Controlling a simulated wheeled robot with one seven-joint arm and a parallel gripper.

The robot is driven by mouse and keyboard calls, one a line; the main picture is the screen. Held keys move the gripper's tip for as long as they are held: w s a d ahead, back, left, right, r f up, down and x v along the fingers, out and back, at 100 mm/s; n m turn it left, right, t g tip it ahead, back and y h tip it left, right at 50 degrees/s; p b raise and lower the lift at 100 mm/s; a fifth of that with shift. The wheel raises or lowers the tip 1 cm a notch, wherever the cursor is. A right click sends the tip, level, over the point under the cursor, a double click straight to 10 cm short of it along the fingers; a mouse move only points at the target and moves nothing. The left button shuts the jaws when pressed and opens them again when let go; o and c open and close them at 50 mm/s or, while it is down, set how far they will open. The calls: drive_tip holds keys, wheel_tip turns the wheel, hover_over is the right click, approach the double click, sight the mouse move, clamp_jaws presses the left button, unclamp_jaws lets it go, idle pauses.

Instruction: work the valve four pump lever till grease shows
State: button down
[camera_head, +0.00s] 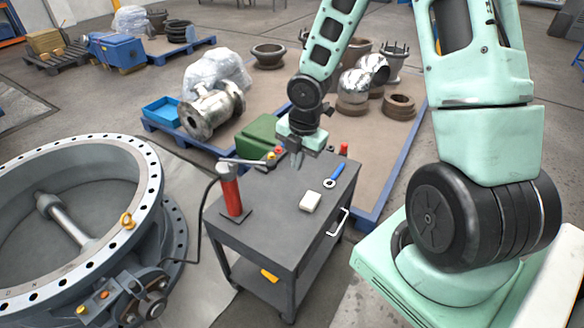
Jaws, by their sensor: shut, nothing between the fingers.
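A red hand pump (231,193) stands upright on the left part of a dark cart top. Its dark lever (245,162) reaches right from the pump head, roughly level. A thin black hose (201,218) runs from the pump down toward the large grey butterfly valve (148,190) at the left. The valve has a brass-coloured eye fitting (127,220) on its rim. My gripper (297,164) points down over the cart, shut and empty, just right of the lever's end. I cannot tell whether they touch. Any grease is too small to make out.
The cart (275,230) also carries a white block (310,201), a blue-handled tool (334,178) and a small red cylinder (343,150). A green box (258,137) is behind it. Pallets with a metal valve body (212,110) and pipe parts lie beyond. Floor is clear at lower middle.

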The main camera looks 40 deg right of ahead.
drive_tip(key=r, duration=0.1)
drive_tip(key=s+r, duration=0.1)
drive_tip(key=r, duration=0.1)
drive_tip(key=shift+s+d+r+p, duration=0.2)
drive_tip(key=shift+p, duration=0.2)
idle(1.4)
drive_tip(key=s+a+r+m+b, duration=0.3)
drive_tip(key=s+a+m, duration=0.4)
drive_tip(key=s+a, duration=0.2)
drive_tip(key=s+a+r+m+g+b, duration=0.1)
drive_tip(key=s+a+r+m+b, duration=0.2)
drive_tip(key=s+a+m, duration=0.4)
drive_tip(key=s+a, duration=0.2)
drive_tip(key=a, duration=0.5)
drive_tip(key=shift+s+a, duration=0.2)
drive_tip(key=shift+s, duration=0.2)
